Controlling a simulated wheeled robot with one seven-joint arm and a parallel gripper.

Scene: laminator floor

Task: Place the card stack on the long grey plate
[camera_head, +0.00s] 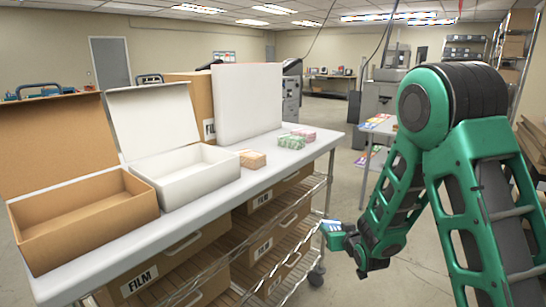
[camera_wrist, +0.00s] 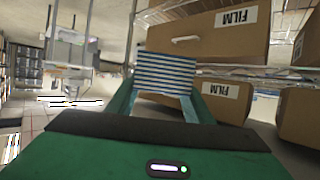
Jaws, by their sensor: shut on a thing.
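My gripper (camera_head: 340,235) is low beside the right end of the cart, below the level of its top. It is shut on a small card stack (camera_head: 331,228) with blue and white colours. In the wrist view the card stack (camera_wrist: 167,74) shows blue and white stripes between the two fingers. The cart's long, light grey top (camera_head: 225,198) is up and to the left of my gripper. I cannot make out a separate long grey plate in either view.
On the cart top stand an open brown box (camera_head: 85,235), an open white box (camera_head: 190,180) and an upright white panel (camera_head: 246,102). Tan (camera_head: 252,159), green (camera_head: 290,142) and pink (camera_head: 305,134) stacks lie right of them. Film cartons (camera_head: 160,265) fill the shelves below.

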